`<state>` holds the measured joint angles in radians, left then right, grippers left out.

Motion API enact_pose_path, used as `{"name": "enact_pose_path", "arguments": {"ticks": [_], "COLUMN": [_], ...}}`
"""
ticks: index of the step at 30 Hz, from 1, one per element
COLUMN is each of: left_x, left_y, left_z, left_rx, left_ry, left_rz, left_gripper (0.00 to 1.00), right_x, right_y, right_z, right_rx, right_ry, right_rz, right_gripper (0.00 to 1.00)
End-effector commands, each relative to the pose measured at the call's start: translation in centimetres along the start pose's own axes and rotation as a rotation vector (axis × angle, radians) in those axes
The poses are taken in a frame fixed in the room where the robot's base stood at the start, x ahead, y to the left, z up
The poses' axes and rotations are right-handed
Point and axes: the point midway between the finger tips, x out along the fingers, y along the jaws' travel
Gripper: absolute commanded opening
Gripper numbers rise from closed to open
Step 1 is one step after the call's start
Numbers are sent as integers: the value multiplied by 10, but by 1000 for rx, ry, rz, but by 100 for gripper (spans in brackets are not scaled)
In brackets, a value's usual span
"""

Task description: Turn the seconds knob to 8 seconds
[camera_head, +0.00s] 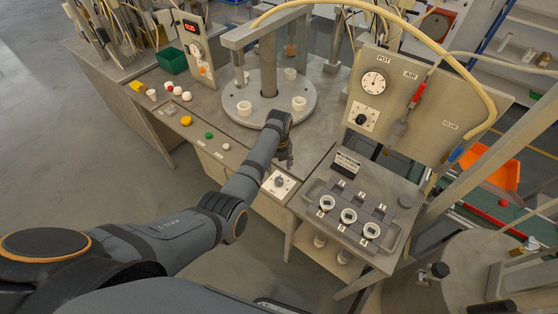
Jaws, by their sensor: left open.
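A small knob on a white dial plate (279,184) sits on the sloping front of the bench, near the middle; its markings are too small to read. A second, black knob (361,119) on a white scale plate is on the upright panel under the POT gauge. I cannot read which one is marked in seconds. My left gripper (287,163) is open and points down, just above and behind the front knob, apart from it as far as I can see. Its fingers are small and dark. My right gripper does not show.
A round turntable (317,100) with white cups stands behind my left gripper. A grey fixture (313,198) with several round white-faced parts is to the right. A red-handled tool (417,96) hangs on the upright panel.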

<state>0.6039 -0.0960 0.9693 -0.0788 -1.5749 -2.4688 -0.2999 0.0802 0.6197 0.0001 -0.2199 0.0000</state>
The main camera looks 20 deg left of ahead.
Motion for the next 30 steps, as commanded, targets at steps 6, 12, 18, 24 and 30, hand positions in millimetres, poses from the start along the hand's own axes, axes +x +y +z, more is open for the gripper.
{"name": "enact_pose_path", "arguments": {"ticks": [6,12,18,24,30], "left_x": [-34,-40,-40,-40,-17], "left_y": [0,0,0,0,35], "left_z": [0,0,0,0,-15], "left_rx": [1,1,1,-2,-341], "left_ry": [-1,1,1,0,-31], "left_rz": [0,1,1,0,-20], "left_gripper": [58,58,58,58,58], "right_x": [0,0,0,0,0], "right_y": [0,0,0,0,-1], "right_z": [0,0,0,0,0], "right_rx": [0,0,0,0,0], "right_ry": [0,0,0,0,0], "right_rz": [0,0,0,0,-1], "right_gripper": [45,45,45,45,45]}}
